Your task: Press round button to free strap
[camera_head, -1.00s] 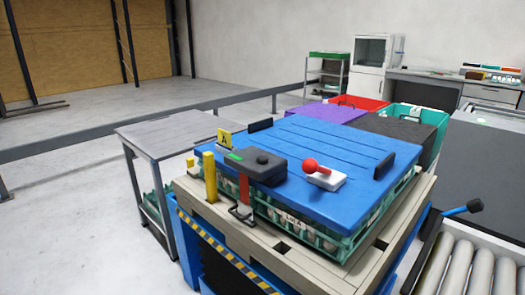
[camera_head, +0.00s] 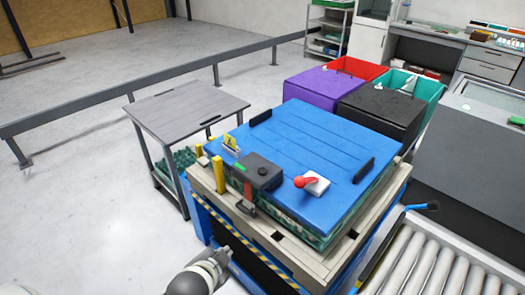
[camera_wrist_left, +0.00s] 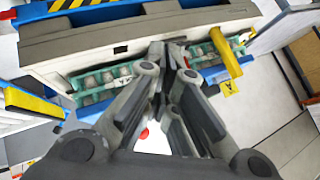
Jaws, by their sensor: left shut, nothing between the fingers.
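A black box (camera_head: 257,172) sits at the front left edge of the blue lid (camera_head: 300,145). A dark round button (camera_head: 263,170) shows on its top. A red strap (camera_head: 248,196) runs from the box down the front to a dark fitting on the beige pallet (camera_head: 318,266). My left gripper (camera_head: 222,257) is low at the bottom of the head view, in front of the pallet and apart from the box. In the left wrist view its fingers (camera_wrist_left: 172,52) are together and empty; they hide the strap and box there. My right gripper is not in view.
A red ball-topped lever (camera_head: 305,182) on a white base and a yellow "A" sign (camera_head: 230,146) stand on the lid. A yellow post (camera_head: 218,174) rises left of the box. Rollers (camera_head: 425,270) lie at right. A grey table (camera_head: 185,108) stands at left.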

